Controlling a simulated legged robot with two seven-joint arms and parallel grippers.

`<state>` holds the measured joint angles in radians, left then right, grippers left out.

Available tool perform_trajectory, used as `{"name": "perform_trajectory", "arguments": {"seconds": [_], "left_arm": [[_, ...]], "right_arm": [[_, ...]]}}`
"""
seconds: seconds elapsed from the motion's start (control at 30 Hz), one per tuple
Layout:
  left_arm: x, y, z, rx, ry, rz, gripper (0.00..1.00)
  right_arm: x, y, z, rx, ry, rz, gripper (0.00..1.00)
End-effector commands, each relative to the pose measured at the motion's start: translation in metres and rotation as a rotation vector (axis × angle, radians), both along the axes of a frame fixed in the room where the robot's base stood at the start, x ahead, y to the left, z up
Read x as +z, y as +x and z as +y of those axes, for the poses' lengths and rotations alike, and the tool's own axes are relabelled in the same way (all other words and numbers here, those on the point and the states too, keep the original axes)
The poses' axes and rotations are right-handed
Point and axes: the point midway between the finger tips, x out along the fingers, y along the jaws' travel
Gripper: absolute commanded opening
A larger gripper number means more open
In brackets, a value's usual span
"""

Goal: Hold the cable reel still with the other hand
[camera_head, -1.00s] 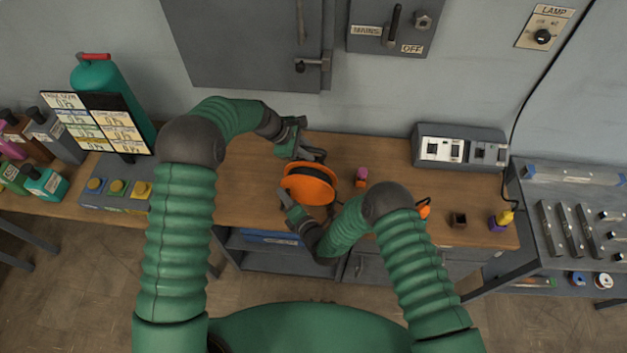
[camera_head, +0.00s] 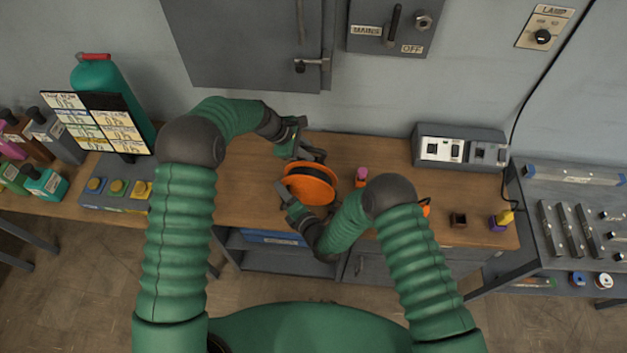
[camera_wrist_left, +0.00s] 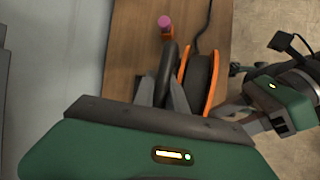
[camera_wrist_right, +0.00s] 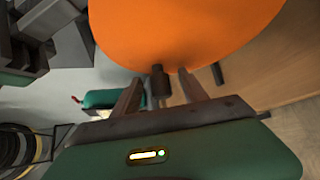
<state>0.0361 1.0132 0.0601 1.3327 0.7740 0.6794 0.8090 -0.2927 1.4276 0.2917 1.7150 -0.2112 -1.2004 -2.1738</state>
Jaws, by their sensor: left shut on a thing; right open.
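The orange cable reel (camera_head: 310,190) with dark cable wound on it is on the bench between my two grippers. It also shows beside the fingers in the left wrist view (camera_wrist_left: 214,65). My left gripper (camera_head: 316,155) is at the reel's far side, shut on a dark rounded piece (camera_wrist_left: 168,68); whether that piece belongs to the reel I cannot tell. My right gripper (camera_head: 287,198) is open at the reel's near left side. In the right wrist view, an orange flange (camera_wrist_right: 185,30) fills the top, with a dark peg (camera_wrist_right: 158,80) between the spread fingers; contact is unclear.
A pink-topped cylinder (camera_head: 361,174) stands just right of the reel. A grey socket box (camera_head: 458,148), a small brown block (camera_head: 458,220) and a yellow-and-purple item (camera_head: 501,220) are farther right. The bench (camera_head: 240,180) is clear left of the reel.

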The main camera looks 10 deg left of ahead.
Motion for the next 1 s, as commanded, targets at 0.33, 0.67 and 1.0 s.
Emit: {"name": "perform_trajectory", "arguments": {"seconds": [0.33, 0.67, 1.0], "left_arm": [[-0.001, 0.0, 0.001, 0.001, 0.002, 0.001, 0.0], [-0.001, 0.0, 0.001, 0.001, 0.002, 0.0, 0.0], [-0.001, 0.0, 0.001, 0.001, 0.002, 0.0, 0.0]], "right_arm": [[0.007, -0.022, -0.016, 0.002, -0.002, 0.004, 0.51], [0.029, -0.083, -0.061, 0.001, -0.001, 0.002, 0.51], [0.034, -0.092, -0.069, 0.0, 0.0, 0.0, 0.51]]}}
